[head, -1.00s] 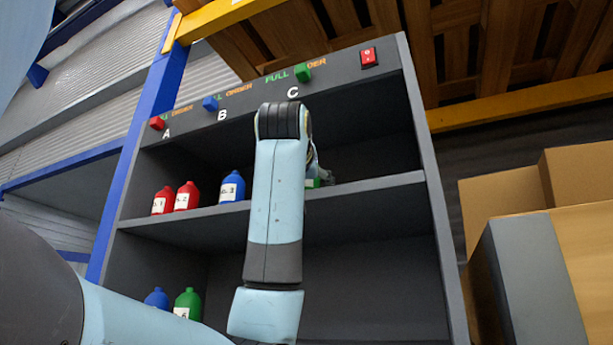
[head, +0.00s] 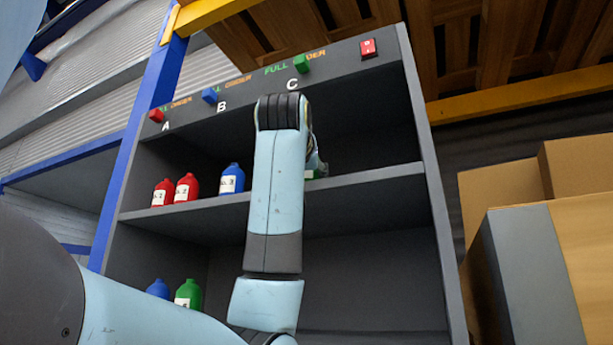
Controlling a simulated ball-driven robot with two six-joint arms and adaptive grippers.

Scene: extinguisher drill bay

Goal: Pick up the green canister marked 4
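My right gripper is not in view.
Two red canisters (head: 186,188) and a blue canister (head: 232,180) stand left on the upper shelf (head: 375,177). Another blue canister (head: 158,288) is below. Red, blue and green blocks (head: 301,64) and a red switch (head: 368,48) line the top panel. Cardboard boxes (head: 505,200) stand right.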

